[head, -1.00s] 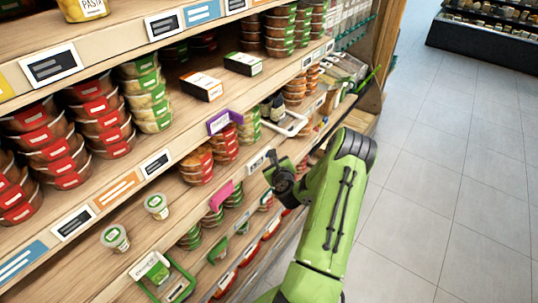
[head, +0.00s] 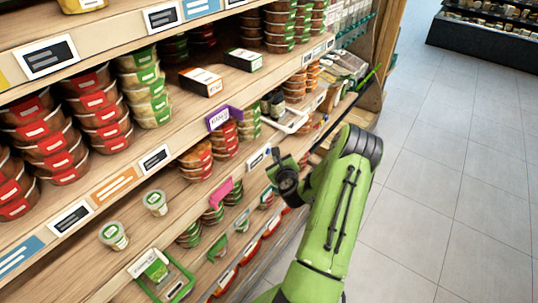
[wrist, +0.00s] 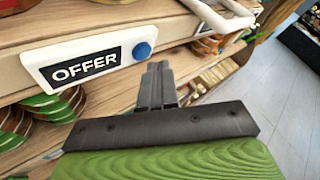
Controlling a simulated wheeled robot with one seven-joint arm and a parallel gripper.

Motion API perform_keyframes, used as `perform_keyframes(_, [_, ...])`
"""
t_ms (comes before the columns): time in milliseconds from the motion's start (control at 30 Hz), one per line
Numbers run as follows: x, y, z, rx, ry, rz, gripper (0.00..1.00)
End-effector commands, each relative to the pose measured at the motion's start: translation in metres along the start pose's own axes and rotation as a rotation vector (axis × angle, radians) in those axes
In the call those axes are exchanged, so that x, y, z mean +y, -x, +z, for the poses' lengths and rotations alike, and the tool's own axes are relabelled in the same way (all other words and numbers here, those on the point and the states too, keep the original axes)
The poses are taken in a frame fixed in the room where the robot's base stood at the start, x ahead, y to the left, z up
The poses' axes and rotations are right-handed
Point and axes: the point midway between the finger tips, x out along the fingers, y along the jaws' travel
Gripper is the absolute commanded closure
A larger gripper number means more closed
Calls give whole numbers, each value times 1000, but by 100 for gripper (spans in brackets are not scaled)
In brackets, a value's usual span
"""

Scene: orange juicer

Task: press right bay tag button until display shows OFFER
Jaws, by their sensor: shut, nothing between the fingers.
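The bay tag (wrist: 88,62) is a white plate on the shelf edge in the wrist view. Its dark display (wrist: 86,67) reads OFFER. A round blue button (wrist: 142,50) sits at the right end of the tag. My gripper (wrist: 158,66) is shut and empty, its fingertips just below and right of the button; they look slightly apart from it. In the head view my gripper (head: 277,157) is beside the small white tag (head: 258,157), whose text is too small to read there.
Shelves hold stacked tubs (head: 196,162) and a purple tag (head: 222,118) left of my gripper. A white-framed tray (head: 290,122) juts from the shelf above it. Open tiled floor (head: 460,190) lies to the right.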

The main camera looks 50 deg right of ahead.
Motion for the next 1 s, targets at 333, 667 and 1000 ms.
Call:
perform_keyframes(333, [-2, 3, -4, 1, 0, -1, 100])
perform_keyframes(667, [-18, 25, -24, 2, 0, -2, 100])
perform_keyframes(1000, [-26, 36, -27, 0, 0, 1, 100])
